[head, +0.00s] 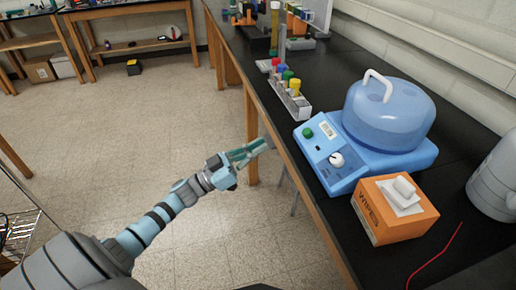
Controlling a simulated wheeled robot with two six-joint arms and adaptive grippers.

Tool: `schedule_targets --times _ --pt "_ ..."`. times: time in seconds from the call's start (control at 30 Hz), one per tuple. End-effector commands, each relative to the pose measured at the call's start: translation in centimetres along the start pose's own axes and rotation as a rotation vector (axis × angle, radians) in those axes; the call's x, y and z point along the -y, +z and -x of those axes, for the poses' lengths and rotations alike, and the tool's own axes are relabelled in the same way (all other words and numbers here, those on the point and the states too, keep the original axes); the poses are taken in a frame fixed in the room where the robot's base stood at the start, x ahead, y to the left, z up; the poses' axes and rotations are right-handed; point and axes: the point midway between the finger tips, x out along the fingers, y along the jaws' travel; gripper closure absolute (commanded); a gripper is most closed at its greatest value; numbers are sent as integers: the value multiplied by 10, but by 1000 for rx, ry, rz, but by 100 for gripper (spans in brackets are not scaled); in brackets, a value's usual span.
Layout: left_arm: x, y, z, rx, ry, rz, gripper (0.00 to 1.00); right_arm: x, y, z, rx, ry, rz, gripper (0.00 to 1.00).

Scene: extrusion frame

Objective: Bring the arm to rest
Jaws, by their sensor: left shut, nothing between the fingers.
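My left arm comes in from the lower left of the head view. Its left gripper (258,146) is shut and empty, with its fingertips pointing right toward the edge of the black bench (313,163). In the picture the tips show close beside the bench edge; I cannot tell whether they touch it. The floor shows below and around the arm. My right gripper is not in view.
On the bench stand a rack of coloured-cap tubes (291,100), a blue machine with a domed lid (390,115), an orange wipes box (394,209) and a grey container (496,180). A red wire (436,256) lies in front.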

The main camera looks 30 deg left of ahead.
Motion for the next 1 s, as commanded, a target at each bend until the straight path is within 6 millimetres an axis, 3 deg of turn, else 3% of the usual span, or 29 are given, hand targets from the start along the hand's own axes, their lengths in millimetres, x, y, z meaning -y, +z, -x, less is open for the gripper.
schedule_targets --times 0.4,0.47,0.57,0.6,0.67,0.7,0.77,0.87,0.9,0.97,1.0 --pt "2 1 0 5 -8 -33 100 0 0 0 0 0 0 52" --pt "16 10 1 44 -67 -115 100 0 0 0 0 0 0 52" --pt "62 49 26 201 -251 -247 100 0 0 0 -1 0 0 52" --pt "81 75 47 296 -340 -283 100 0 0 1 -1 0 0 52" --pt "99 122 89 468 -462 -314 100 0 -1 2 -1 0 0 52" --pt "103 154 122 591 -529 -318 100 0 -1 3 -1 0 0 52" --pt "97 200 174 775 -603 -307 100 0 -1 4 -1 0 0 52" --pt "60 265 263 1073 -667 -253 100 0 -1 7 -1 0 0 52" --pt "38 286 297 1185 -677 -219 100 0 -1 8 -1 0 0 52" --pt "-2 312 346 1346 -678 -159 100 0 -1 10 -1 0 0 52" --pt "-34 326 378 1447 -673 -111 100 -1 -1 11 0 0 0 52"
